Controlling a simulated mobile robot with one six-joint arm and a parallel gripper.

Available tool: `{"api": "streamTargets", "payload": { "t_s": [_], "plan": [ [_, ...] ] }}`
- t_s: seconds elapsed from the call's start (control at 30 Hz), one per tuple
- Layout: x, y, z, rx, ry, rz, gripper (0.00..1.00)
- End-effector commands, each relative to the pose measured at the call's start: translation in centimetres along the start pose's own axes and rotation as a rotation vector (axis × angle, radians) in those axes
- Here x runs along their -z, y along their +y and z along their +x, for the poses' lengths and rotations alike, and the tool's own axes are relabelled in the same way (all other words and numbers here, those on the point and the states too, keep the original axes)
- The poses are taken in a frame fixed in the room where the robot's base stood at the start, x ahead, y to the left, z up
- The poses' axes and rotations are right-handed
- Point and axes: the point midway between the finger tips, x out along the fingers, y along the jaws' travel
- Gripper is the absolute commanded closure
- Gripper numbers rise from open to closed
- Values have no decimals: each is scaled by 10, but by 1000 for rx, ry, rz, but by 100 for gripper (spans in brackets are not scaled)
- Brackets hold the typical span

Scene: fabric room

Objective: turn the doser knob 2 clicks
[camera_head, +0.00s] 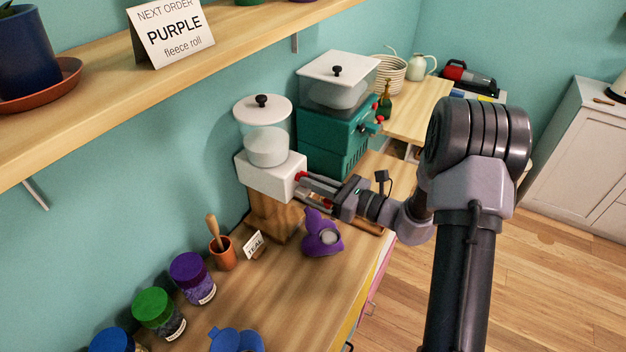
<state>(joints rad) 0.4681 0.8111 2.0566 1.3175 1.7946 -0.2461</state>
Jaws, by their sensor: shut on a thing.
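The doser (267,162) is a white box with a clear, white-lidded hopper on a wooden stand against the wall. My gripper (308,186) reaches in from the right at the doser's right face. Its fingers are shut on the doser knob, which is mostly hidden between them; a little red shows at the fingertips. The knob's angle cannot be made out.
A purple object (322,234) with a grey round patch stands just below my gripper. A teal machine (335,137) is behind it. A shelf (100,92) runs above.

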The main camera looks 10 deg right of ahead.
Motion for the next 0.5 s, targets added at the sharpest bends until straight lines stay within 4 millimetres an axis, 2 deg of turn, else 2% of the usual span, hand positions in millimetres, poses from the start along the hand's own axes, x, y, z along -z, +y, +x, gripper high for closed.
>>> {"api": "streamTargets", "payload": {
  "t_s": [0.5],
  "plan": [
    [-4,-1,0,1,2,425,100]
  ]
}}
